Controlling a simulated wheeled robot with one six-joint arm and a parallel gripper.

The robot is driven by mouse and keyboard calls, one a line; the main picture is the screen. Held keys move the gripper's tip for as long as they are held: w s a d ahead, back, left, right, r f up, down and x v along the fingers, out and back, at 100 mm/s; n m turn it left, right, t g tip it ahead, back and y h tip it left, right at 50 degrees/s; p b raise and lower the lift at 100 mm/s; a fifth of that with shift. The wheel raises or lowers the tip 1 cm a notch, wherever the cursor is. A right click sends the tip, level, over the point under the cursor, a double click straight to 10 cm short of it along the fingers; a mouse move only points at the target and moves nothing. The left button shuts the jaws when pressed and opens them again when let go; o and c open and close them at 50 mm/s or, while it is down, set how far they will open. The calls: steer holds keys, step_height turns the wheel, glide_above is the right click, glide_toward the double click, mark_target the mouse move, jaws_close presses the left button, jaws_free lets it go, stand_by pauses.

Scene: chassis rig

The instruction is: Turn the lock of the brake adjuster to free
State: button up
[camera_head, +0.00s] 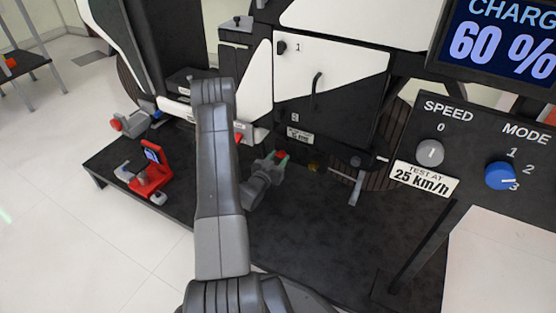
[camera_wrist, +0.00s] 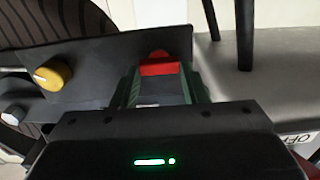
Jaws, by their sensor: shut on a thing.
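My gripper (camera_head: 273,161) is low at the dark rig, in front of its lower panel. In the wrist view its green-edged fingers (camera_wrist: 160,88) are shut around a small red piece (camera_wrist: 160,66), which stands out from a dark plate. The red piece also shows at the fingertips in the head view (camera_head: 283,155). It looks like the lock of the brake adjuster, but no label on it can be read. Its turn angle cannot be told, and the fingers hide its sides. A yellow knob (camera_wrist: 53,74) is on a dark plate to the left in the wrist view.
A white panel door (camera_head: 330,80) with a dark handle is above my gripper. A red stand (camera_head: 152,168) with a small screen is at the left on the black platform (camera_head: 110,165). A dial panel (camera_head: 465,150) with a blue mode knob (camera_head: 499,175) is at the right.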

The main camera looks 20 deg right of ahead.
steer(key=o, duration=1)
steer(key=shift+a, duration=0.1)
steer(key=p+v, duration=0.3)
steer(key=v, duration=1)
steer(key=shift+s+a+p, duration=0.2)
steer(key=shift+s+p, duration=0.05)
steer(key=shift+p, duration=0.1)
steer(key=b+x, duration=0.4)
steer(key=x, duration=1)
steer(key=shift+s+f, duration=0.1)
steer(key=shift+r+p, duration=0.2)
steer(key=shift+p, duration=0.15)
steer(key=shift+n, duration=0.4)
